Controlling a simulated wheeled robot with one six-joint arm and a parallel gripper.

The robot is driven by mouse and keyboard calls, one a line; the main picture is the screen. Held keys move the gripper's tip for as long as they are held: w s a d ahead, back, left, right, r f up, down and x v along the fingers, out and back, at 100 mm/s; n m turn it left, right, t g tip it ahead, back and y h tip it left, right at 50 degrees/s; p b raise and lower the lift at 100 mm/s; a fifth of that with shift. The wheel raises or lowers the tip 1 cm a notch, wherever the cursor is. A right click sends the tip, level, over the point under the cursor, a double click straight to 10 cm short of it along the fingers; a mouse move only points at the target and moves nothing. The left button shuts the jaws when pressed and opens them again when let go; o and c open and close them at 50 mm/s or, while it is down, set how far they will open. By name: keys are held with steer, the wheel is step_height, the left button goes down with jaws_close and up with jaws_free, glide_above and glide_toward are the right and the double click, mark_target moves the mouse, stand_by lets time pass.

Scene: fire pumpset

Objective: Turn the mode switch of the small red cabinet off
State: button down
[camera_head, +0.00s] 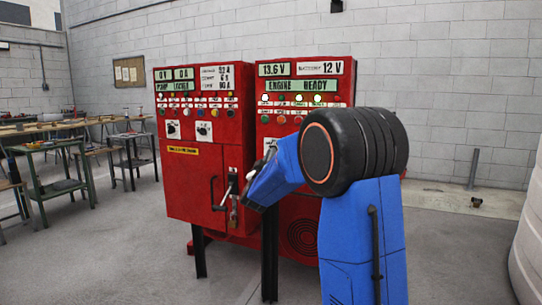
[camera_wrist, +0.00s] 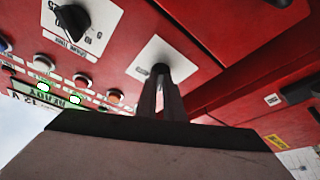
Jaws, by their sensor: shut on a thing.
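The small red cabinet (camera_head: 306,91) is the right one of two, with a lit "ENGINE READY" display. Its front also shows in the wrist view, upside down. There my gripper (camera_wrist: 161,78) has its two fingers close together at a black switch knob on a white plate (camera_wrist: 146,57). I take this as the mode switch; the fingers hide most of the knob, so its setting cannot be read. In the head view my blue arm hides the fingers and covers part of this cabinet's front.
Another black rotary switch (camera_wrist: 72,22) on a white plate sits at the upper left of the wrist view. Push buttons and lit green lamps (camera_wrist: 75,99) are near it. The left red cabinet (camera_head: 190,205) has a projecting handle (camera_head: 232,184). Work tables (camera_head: 52,145) stand far left.

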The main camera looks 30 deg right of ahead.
steer(key=m+h, duration=0.1)
steer(key=m, duration=0.1)
steer(key=m+g+h, duration=0.1)
steer(key=m, duration=0.2)
steer(key=m+g+h, duration=0.1)
steer(key=m, duration=0.2)
steer(key=shift+w+a+f+h, duration=0.1)
steer(key=shift+w+a+h, duration=0.05)
steer(key=shift+w+h, duration=0.15)
steer(key=shift+m+g, duration=0.3)
steer(key=shift+m, duration=0.1)
steer(key=c, duration=1.9)
jaws_free()
steer(key=shift+o, duration=0.2)
steer(key=shift+s, duration=0.1)
steer(key=v, duration=1.7)
steer(key=shift+a, duration=0.2)
